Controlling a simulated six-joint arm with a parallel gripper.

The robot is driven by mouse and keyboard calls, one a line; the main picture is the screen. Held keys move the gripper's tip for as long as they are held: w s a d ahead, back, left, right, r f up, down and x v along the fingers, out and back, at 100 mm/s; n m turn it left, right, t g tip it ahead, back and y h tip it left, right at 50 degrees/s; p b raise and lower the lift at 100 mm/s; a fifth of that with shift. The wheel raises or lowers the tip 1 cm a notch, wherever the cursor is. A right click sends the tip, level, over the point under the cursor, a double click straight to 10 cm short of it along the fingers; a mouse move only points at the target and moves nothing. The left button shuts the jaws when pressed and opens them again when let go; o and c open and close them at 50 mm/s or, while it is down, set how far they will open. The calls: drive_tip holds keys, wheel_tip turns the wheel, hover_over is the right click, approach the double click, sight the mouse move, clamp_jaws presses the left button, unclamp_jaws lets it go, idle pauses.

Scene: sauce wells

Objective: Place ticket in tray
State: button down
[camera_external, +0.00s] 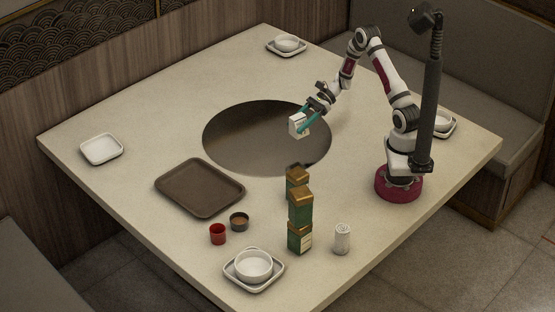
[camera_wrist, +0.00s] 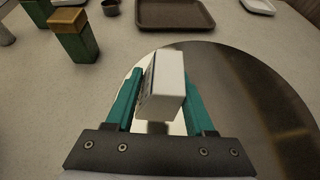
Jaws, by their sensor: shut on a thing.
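My gripper (camera_external: 304,119) is above the dark round inset of the table, its teal fingers shut on a small white block (camera_external: 296,125), the only thing here that could be the ticket. In the wrist view the white block (camera_wrist: 165,85) sits tilted between the fingers of my gripper (camera_wrist: 165,92), with dark print on its left side. The brown tray (camera_external: 200,187) lies flat and empty on the table, left of and nearer the camera than my gripper. The tray also shows at the top of the wrist view (camera_wrist: 173,14).
Green boxes with gold lids (camera_external: 300,213) stand near the front, one stack being tall. A red cup (camera_external: 218,234), a dark cup (camera_external: 239,222), a white rolled towel (camera_external: 342,239) and a bowl on a plate (camera_external: 254,266) are nearby. A white plate (camera_external: 101,149) lies at left.

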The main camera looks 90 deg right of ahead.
drive_tip(key=w+a+m+h, duration=0.1)
drive_tip(key=w+a, duration=0.2)
drive_tip(key=w, duration=0.9)
drive_tip(key=m+t+h, duration=0.1)
drive_tip(key=m+h, duration=0.1)
hover_over(208, 196)
drive_tip(key=f, duration=0.3)
drive_tip(key=shift+s+d+f, duration=0.15)
drive_tip(key=shift+d+f, duration=0.05)
drive_tip(key=shift+f, duration=0.15)
drive_tip(key=f, duration=0.4)
drive_tip(key=shift+a+t, duration=0.25)
drive_tip(key=shift+t, duration=0.05)
drive_tip(key=shift+f, duration=0.15)
drive_tip(key=shift+f, duration=0.1)
drive_tip(key=shift+c, duration=1.3)
unclamp_jaws()
